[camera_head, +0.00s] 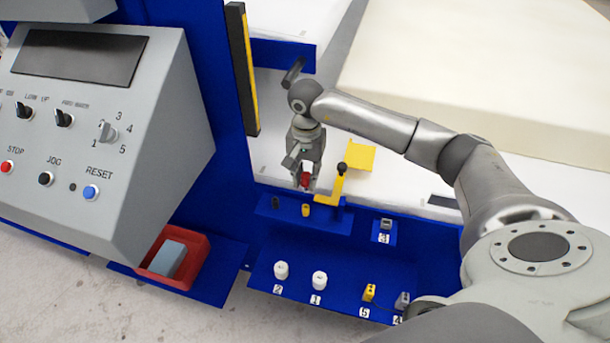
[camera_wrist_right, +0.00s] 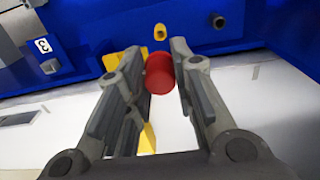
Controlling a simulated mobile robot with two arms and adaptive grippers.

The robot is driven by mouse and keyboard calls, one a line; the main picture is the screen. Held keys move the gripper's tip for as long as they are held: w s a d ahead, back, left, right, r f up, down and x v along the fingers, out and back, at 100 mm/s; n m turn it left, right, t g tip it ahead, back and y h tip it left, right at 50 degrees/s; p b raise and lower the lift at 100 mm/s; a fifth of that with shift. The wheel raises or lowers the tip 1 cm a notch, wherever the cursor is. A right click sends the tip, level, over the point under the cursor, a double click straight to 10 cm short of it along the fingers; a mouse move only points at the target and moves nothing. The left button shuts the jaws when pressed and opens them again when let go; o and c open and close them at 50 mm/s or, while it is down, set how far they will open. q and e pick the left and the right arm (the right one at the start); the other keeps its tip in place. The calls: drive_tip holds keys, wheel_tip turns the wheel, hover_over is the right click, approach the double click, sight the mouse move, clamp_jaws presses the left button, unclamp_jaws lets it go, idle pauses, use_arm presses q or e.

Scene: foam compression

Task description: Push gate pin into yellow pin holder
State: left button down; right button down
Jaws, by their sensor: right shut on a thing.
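My right gripper (camera_head: 303,179) points down over the blue ledge and is shut on a red-ended pin (camera_head: 306,181), which I take for the gate pin. In the right wrist view the pin's round red end (camera_wrist_right: 159,73) shows between the fingers of the gripper (camera_wrist_right: 170,78). The small yellow pin holder (camera_head: 306,210) stands on the ledge just in front of the pin, with a visible gap in the head view. In the right wrist view the yellow holder (camera_wrist_right: 160,57) shows an open hole, just beyond the red end. My left gripper is not in view.
A yellow bracket (camera_head: 338,187) with a black knob stands close right of the gripper. A dark holder (camera_head: 275,202) is left of the yellow one. Numbered parts sit on the lower blue shelf (camera_head: 300,301). A grey control box (camera_head: 160,130) and red tray (camera_head: 202,262) are left.

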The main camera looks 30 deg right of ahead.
sight(306, 188)
drive_tip(key=shift+f+b, duration=1.3)
drive_tip(key=shift+f, duration=1.05)
drive_tip(key=shift+f+b, duration=0.55)
drive_tip(key=shift+f, duration=0.05)
drive_tip(key=shift+f, duration=0.1)
drive_tip(key=shift+f+b, duration=0.1)
drive_tip(key=shift+b, duration=0.3)
drive_tip(key=shift+f+b, duration=1.5)
drive_tip(key=shift+f, duration=0.1)
drive_tip(key=c, duration=1.2)
unclamp_jaws()
drive_tip(key=shift+o, duration=0.2)
drive_tip(key=shift+r, duration=0.2)
